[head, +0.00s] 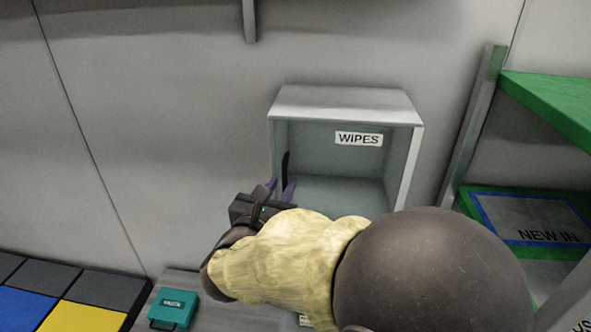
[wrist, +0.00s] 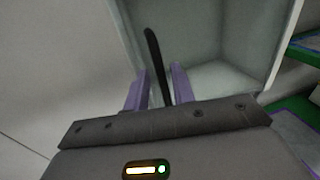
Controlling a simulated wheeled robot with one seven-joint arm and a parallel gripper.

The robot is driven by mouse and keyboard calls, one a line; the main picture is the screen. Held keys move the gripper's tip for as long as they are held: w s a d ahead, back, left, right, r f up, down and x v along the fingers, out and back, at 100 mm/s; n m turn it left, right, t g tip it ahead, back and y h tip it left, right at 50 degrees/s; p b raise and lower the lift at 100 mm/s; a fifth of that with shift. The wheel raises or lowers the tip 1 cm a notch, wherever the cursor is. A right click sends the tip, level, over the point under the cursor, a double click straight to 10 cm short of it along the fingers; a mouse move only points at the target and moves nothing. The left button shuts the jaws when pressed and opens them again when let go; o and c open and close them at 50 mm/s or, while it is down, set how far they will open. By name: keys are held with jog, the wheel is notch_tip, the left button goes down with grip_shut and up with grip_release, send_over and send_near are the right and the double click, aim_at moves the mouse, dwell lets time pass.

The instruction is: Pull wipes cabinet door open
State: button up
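The wipes cabinet (head: 345,103) is a pale box on the wall with a WIPES label (head: 359,139); its inside shows through the front, and I cannot make out the door panel's edges. A thin black upright handle (head: 286,165) stands at its left front side. It also shows in the wrist view (wrist: 154,50). My gripper (head: 280,187) is at the cabinet's lower left front. In the wrist view its two purple fingers (wrist: 160,86) are apart, with the handle's lower part between them and a gap showing. The handle's lower end is hidden behind the gripper body.
A green-edged shelf rack (head: 548,100) with a NEW IN tray (head: 520,215) stands close on the right. A teal case (head: 173,309) sits on a grey surface below. Coloured square tiles (head: 85,316) are at lower left. The wall left of the cabinet is clear.

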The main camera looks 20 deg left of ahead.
aim_at(284, 183)
jog(key=shift+w+a+p, duration=0.2)
jog(key=shift+w+p, duration=0.1)
jog(key=shift+w, duration=1.2)
grip_shut()
jog(key=shift+s, duration=0.15)
